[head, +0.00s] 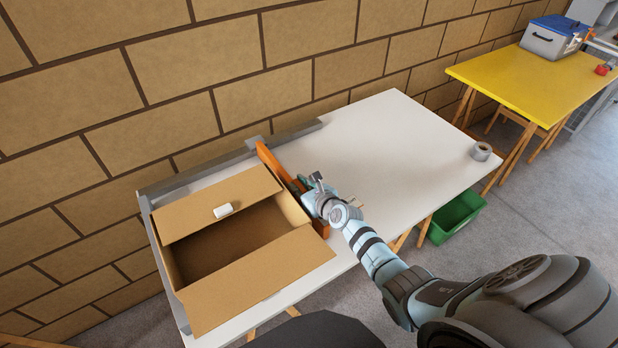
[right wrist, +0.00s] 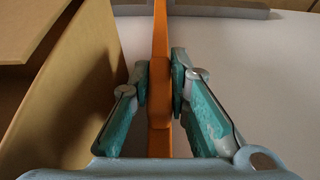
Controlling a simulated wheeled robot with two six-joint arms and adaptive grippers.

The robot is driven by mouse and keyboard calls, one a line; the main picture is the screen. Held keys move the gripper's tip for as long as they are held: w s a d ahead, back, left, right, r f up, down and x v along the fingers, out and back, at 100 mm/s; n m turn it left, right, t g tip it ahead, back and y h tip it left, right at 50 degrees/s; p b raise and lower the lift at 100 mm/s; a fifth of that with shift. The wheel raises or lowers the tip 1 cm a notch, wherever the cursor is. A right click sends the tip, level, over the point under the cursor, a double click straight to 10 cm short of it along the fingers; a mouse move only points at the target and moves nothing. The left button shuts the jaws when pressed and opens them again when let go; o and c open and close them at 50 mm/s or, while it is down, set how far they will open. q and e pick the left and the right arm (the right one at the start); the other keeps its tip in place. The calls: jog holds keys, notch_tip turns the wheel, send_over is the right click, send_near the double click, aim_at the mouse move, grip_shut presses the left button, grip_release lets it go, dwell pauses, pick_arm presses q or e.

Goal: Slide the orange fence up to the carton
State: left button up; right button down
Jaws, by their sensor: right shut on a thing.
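The orange fence (head: 269,160) stands on the white table along the right side of the open carton (head: 207,311). My right gripper (head: 308,190) is shut on the fence. In the right wrist view its fingers (right wrist: 160,88) press on both sides of a thicker part of the orange fence (right wrist: 160,35). The carton's wall (right wrist: 85,85) is left of the fence there, with a narrow wedge of table showing between them farther off. Whether they touch nearer to me is hidden by the gripper. My left gripper is not in view.
A grey rail (head: 195,178) runs along the table's back and left edges. A small white item (head: 223,211) lies on a carton flap. A green bin (head: 455,217) is below.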

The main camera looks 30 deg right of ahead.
jog(key=c, duration=1.5)
grip_release()
jog(key=shift+d, duration=0.15)
jog(key=v, duration=0.7)
jog(key=shift+s+r, duration=0.15)
jog(key=shift+s, duration=0.15)
